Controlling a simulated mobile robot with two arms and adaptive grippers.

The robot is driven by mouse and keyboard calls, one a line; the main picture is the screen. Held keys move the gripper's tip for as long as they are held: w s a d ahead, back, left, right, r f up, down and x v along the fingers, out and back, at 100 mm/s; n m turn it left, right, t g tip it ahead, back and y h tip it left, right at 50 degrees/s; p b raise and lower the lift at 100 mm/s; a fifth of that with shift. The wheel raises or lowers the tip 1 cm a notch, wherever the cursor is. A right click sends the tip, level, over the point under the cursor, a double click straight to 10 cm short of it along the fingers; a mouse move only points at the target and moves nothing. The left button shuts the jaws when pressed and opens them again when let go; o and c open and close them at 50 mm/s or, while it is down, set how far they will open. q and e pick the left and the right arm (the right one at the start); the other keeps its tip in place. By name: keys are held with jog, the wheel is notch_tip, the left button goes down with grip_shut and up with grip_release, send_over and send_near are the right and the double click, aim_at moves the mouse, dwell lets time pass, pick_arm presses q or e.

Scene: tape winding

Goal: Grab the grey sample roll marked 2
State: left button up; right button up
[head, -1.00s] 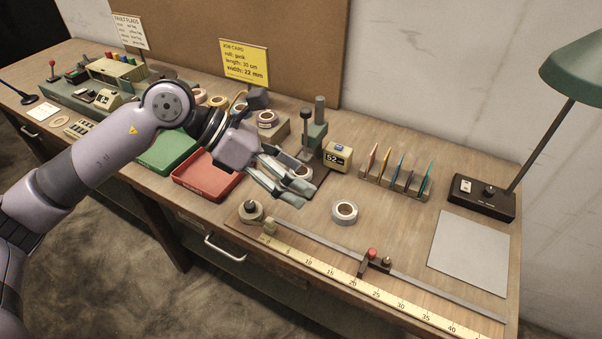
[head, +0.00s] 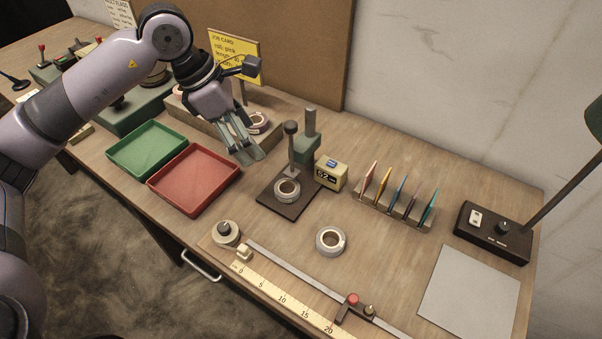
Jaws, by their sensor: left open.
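Several pale grey-white rolls show, and I cannot read a number 2 on any. One roll (head: 331,240) lies flat on the open bench. Another roll (head: 287,189) sits on the dark base (head: 270,199) of the post gauge. A third roll (head: 257,121) is on the wooden rack (head: 205,122), partly hidden behind my left gripper (head: 247,152). My left gripper is open and empty, pointing down in front of the rack, left of the gauge. Other rolls on the rack are mostly covered by my arm. My right gripper is out of view.
A green tray (head: 146,150) and a red tray (head: 194,180) lie left of the gauge. A display box (head: 331,174) and upright coloured cards (head: 398,193) stand right of it. A ruler (head: 283,301) with a slide runs along the front. Bench around the loose roll is clear.

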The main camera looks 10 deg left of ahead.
pick_arm(q)
jog(key=w+f, duration=0.1)
jog(key=p, duration=0.2)
send_near(291, 192)
jog(key=shift+w+d+f, duration=0.25)
jog(key=shift+f, duration=0.25)
jog(key=shift+d+f+p, duration=0.1)
jog(key=shift+f+p, duration=0.1)
jog(key=shift+p, duration=0.1)
jog(key=p+x, duration=0.1)
jog(key=x, duration=0.2)
jog(key=shift+s+f, duration=0.1)
jog(key=shift+f, duration=0.3)
jog(key=shift+d+f, duration=0.25)
jog(key=shift+f, duration=0.2)
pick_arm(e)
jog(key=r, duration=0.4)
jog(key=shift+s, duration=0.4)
pick_arm(q)
jog(key=shift+c, duration=0.6)
